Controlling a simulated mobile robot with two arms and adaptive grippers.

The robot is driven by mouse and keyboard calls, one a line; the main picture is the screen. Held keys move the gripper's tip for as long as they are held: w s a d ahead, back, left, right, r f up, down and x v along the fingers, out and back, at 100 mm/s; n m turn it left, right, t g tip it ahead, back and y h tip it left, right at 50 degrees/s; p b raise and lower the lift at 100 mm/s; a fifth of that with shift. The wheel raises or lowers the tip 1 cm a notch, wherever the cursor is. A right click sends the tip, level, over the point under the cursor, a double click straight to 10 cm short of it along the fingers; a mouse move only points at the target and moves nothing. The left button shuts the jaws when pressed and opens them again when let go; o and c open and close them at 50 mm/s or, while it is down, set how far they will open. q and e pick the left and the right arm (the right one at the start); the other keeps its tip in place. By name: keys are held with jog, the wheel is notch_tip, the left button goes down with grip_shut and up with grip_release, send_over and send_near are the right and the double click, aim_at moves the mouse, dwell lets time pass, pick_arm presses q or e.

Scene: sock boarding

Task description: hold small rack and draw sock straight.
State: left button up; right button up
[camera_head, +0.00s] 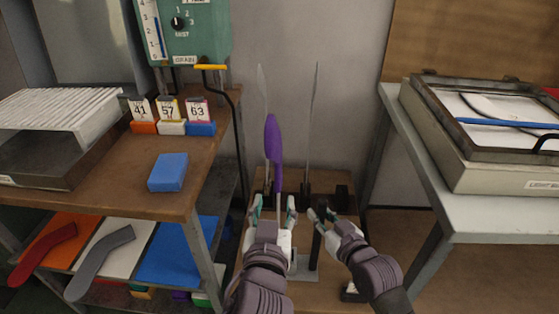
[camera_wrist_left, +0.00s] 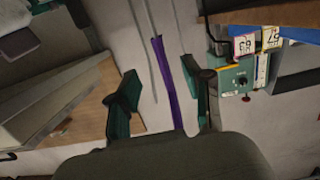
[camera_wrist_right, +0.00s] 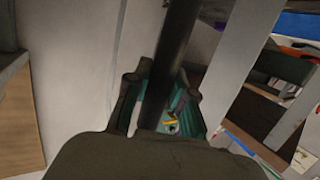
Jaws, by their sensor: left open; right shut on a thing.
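A purple sock (camera_head: 273,140) hangs upright over one thin board of a small rack. It also shows in the left wrist view (camera_wrist_left: 164,78), between the fingers. A second, bare board (camera_head: 313,120) stands to its right. My left gripper (camera_head: 272,204) is open, its fingers on either side of the line below the sock, apart from it as far as I can tell. My right gripper (camera_head: 322,213) is shut on the rack's dark post (camera_head: 314,250). The post runs between the fingers in the right wrist view (camera_wrist_right: 174,50). The hands hide part of the rack's base.
Coloured socks lie on the shelf below. A green control box (camera_head: 185,45) is above. At right, a pale table (camera_head: 460,210) carries a framed light box (camera_head: 480,160).

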jog(key=o, duration=0.9)
